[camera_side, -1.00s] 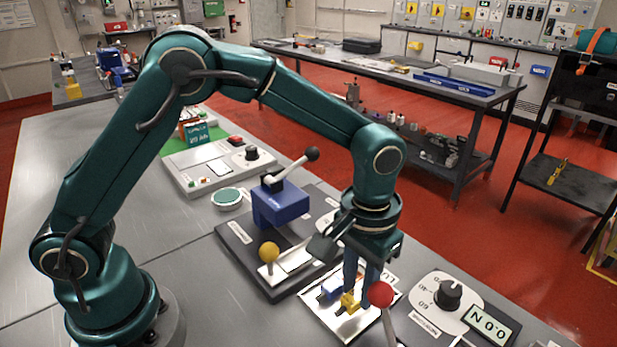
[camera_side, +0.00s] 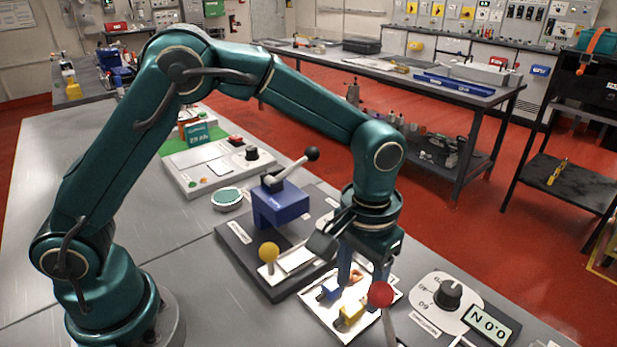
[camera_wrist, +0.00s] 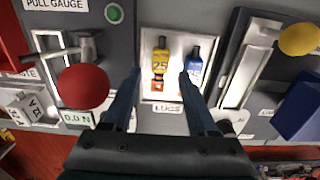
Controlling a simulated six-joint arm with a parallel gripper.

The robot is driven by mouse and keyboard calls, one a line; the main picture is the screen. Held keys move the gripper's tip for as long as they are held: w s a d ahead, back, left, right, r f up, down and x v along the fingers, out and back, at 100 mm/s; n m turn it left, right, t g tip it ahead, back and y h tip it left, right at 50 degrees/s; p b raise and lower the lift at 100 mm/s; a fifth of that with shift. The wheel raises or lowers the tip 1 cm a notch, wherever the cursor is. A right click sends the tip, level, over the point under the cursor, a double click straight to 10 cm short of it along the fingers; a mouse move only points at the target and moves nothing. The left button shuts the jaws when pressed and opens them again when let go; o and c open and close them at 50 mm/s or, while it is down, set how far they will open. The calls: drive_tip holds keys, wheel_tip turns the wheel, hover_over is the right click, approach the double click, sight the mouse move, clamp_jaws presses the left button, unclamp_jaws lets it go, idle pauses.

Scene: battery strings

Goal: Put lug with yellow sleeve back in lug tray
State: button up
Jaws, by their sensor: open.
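The lug with the yellow sleeve (camera_wrist: 160,62) lies in the white lug tray (camera_wrist: 174,37), beside the lug with the blue sleeve (camera_wrist: 196,65). In the side view the yellow lug (camera_side: 351,310) and blue lug (camera_side: 329,288) both show in the tray (camera_side: 319,318), partly behind my fingers and a red ball knob. In the side view my gripper (camera_side: 363,280) is over the tray.
A red ball knob on a lever (camera_side: 380,294) stands close to my gripper at the tray's right. A dial panel (camera_side: 447,297) and a 0.0 N display (camera_side: 490,325) lie further right. A blue crimper with a black-knobbed lever (camera_side: 280,208) and a yellow ball knob (camera_side: 269,252) stand left.

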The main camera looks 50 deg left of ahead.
sight(356, 304)
wheel_tip(356, 304, up, 11)
drive_tip(key=s+a+r+t, duration=0.3)
drive_tip(key=s+a+r, duration=0.15)
drive_tip(key=a, duration=0.25)
drive_tip(key=s+a+f+t, duration=0.2)
drive_tip(key=s+a+f, duration=0.2)
drive_tip(key=s, duration=0.4)
drive_tip(key=shift+a+f+t, duration=0.15)
drive_tip(key=shift+a+t, duration=0.15)
drive_tip(key=shift+a, duration=0.35)
idle(0.5)
